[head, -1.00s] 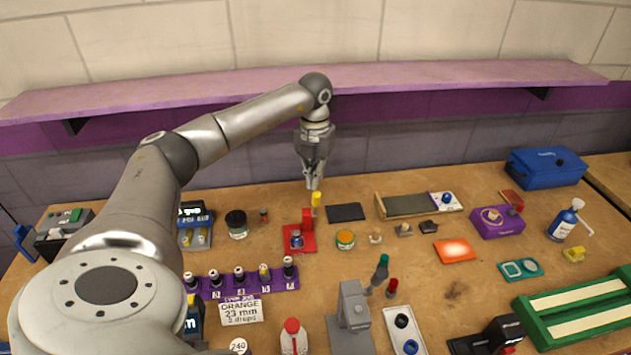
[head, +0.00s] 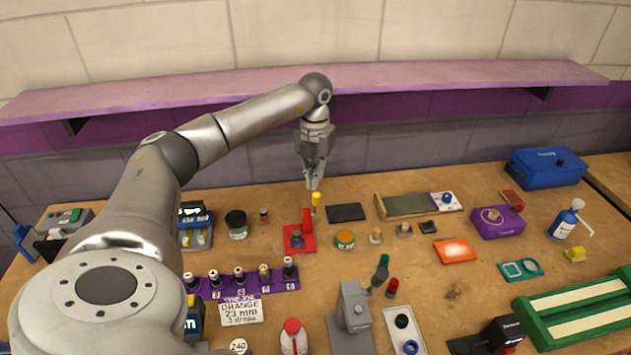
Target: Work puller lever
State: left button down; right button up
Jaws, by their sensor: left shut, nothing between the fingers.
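A small red device (head: 297,245) stands on the wooden bench, with a red upright and a dark part on its base. A yellow-tipped lever (head: 316,199) stands upright at its back right; I take this as the puller lever. My left gripper (head: 314,183) points down with its fingers shut and empty, just above and behind the yellow tip. I cannot tell whether the fingertips touch it. A grey press (head: 352,310) with a green-knobbed handle (head: 382,268) stands nearer the front. My right gripper is not in view.
A black pad (head: 346,212) and an orange-banded jar (head: 345,239) lie right of the red device. A dark jar (head: 237,224) is to its left. A purple rack of bottles (head: 250,287) stands in front. A purple shelf (head: 430,76) runs along the wall behind my arm.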

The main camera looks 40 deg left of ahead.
aim_at(316, 205)
pick_arm(q)
jog(key=shift+f, duration=0.4)
jog(key=shift+f+b, duration=0.85)
jog(key=shift+f, duration=0.5)
jog(key=shift+s+d, duration=0.25)
jog(key=shift+d, duration=0.05)
jog(key=shift+s+d, duration=0.15)
